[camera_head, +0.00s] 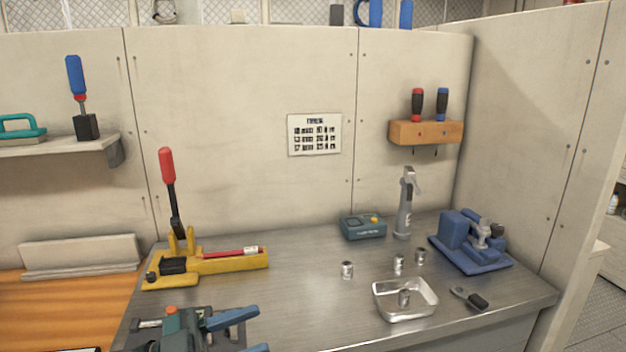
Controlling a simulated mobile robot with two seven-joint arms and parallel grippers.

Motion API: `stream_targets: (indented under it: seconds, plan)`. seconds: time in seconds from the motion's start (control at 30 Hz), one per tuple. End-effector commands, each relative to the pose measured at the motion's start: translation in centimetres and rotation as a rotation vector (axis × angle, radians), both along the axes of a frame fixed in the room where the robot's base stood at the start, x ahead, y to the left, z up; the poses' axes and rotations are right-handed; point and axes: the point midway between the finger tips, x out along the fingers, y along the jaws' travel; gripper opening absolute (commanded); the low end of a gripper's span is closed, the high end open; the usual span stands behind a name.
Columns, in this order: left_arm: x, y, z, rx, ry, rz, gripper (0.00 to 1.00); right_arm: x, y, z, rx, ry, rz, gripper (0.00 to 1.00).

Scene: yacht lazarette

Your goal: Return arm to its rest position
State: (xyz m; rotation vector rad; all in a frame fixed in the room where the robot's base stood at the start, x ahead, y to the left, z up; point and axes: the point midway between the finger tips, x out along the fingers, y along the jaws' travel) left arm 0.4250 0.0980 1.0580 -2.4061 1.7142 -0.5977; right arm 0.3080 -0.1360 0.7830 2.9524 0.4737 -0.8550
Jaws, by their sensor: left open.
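My left gripper (260,329) shows at the bottom edge of the head view, over the front of the metal bench (320,262). Its two blue fingers are apart and nothing shows between them. Its lower finger and much of its body are cut off by the frame. My right gripper is not in view.
A yellow lever press (210,264) with an upright red handle stands behind the gripper. To the right are a metal tray (405,313) with a small cylinder inside, several loose cylinders, a teal box (363,226) and a blue fixture (463,250). A shelf (60,146) juts out at left.

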Motion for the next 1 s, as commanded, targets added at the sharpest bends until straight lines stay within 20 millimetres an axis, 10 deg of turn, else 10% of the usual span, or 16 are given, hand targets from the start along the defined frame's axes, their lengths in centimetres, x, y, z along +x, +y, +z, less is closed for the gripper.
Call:
stream_targets:
  seconds: [0.23, 0.5, 0.7, 1.0]
  plan:
    - [0.6, 2.7, -9.5, -0.129, 0.309, 0.653, 0.41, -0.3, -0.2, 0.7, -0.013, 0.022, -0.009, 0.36]
    - [-8.2, 4.7, -23.4, 0.207, 0.775, 0.967, 0.41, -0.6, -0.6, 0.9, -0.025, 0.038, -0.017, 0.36]
    - [-12.0, 4.6, -26.4, 0.324, 0.901, 0.973, 0.41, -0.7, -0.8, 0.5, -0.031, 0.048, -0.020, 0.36]
    - [-12.2, 4.5, -26.7, 0.335, 0.907, 0.971, 0.41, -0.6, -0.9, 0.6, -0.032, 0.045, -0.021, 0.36]
